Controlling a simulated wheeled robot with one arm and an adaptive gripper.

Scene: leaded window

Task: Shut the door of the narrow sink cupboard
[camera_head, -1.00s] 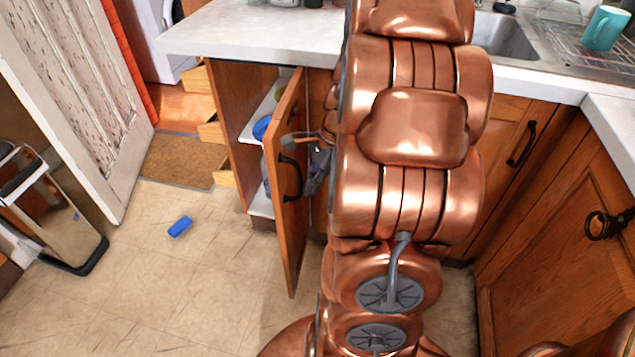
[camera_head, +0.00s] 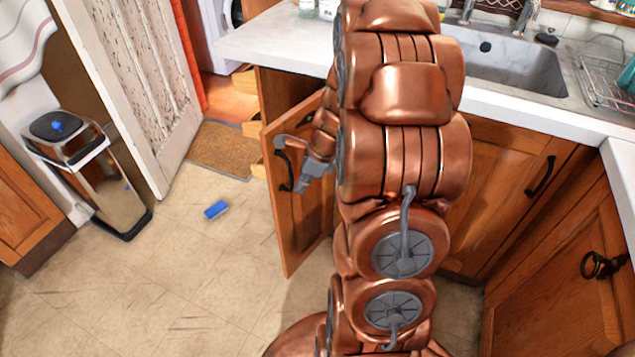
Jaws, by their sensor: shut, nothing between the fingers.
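The narrow sink cupboard's wooden door (camera_head: 295,225) stands partly open left of my arm. Its outer face shows, and its free edge juts out from the cupboard's left side panel (camera_head: 285,90). The door's black handle (camera_head: 283,170) is near the free edge. My gripper (camera_head: 303,187) is shut and empty at the door's outer face, just right of the handle. I cannot tell whether it touches the door. My arm hides the door's right side, and the door now hides the shelves inside.
A white worktop (camera_head: 275,45) with a sink (camera_head: 510,65) runs above. Another cupboard door (camera_head: 505,190) is shut at the right. A blue block (camera_head: 216,210) lies on the floor. A metal bin (camera_head: 95,170) and a white door (camera_head: 135,80) stand left. The floor between is mostly clear.

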